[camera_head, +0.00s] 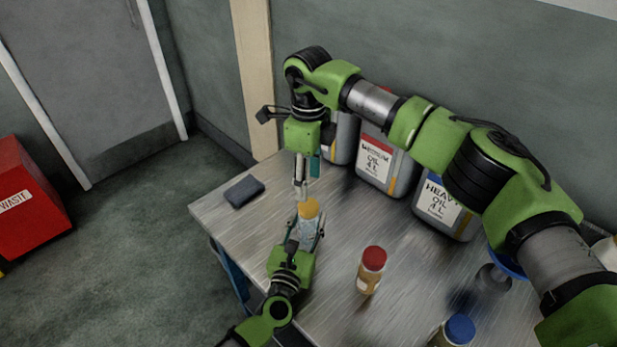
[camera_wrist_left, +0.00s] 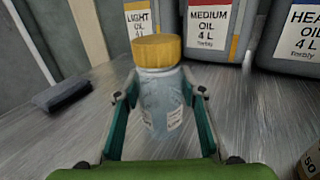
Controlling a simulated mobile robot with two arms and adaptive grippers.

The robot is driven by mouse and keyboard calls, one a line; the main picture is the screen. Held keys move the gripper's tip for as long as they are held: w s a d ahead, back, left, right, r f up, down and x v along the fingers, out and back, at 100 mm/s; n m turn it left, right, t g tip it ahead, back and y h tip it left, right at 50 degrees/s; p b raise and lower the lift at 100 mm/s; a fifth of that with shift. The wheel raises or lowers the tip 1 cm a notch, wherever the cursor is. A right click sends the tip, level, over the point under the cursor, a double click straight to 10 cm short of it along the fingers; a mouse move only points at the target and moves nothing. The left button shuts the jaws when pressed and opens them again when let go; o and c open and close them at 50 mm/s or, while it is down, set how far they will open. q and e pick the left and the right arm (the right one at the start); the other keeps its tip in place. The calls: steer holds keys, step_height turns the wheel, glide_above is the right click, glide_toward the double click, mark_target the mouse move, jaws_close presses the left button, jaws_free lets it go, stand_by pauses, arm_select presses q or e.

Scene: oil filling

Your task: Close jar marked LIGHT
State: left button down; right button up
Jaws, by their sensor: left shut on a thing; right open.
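A clear jar (camera_wrist_left: 162,100) with a yellow lid (camera_wrist_left: 155,50) stands upright between the fingers of my left gripper (camera_wrist_left: 160,95), which is shut on its body. The lid sits on the jar's mouth; whether it is screwed tight I cannot tell. The jar's small label is too blurred to read. In the head view the yellow lid (camera_head: 308,208) shows above my left gripper (camera_head: 305,236) near the table's left part. My right gripper (camera_head: 301,188) is open, points down, and appears just above the lid. It is not seen in the left wrist view.
Oil canisters stand along the wall: LIGHT (camera_wrist_left: 142,18), MEDIUM (camera_head: 379,160) and HEAVY (camera_head: 440,205). A red-lidded jar (camera_head: 371,270) and a blue-lidded jar (camera_head: 456,331) stand on the table (camera_head: 335,280). A dark block (camera_head: 244,191) lies at the table's left edge. A blue funnel (camera_head: 503,262) is at right.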

mark_target(309, 205)
steer(key=shift+f, duration=3.95)
steer(key=c, duration=1.1)
steer(key=shift+c, duration=0.2)
steer(key=o, duration=1.3)
step_height(309, 205, up, 12)
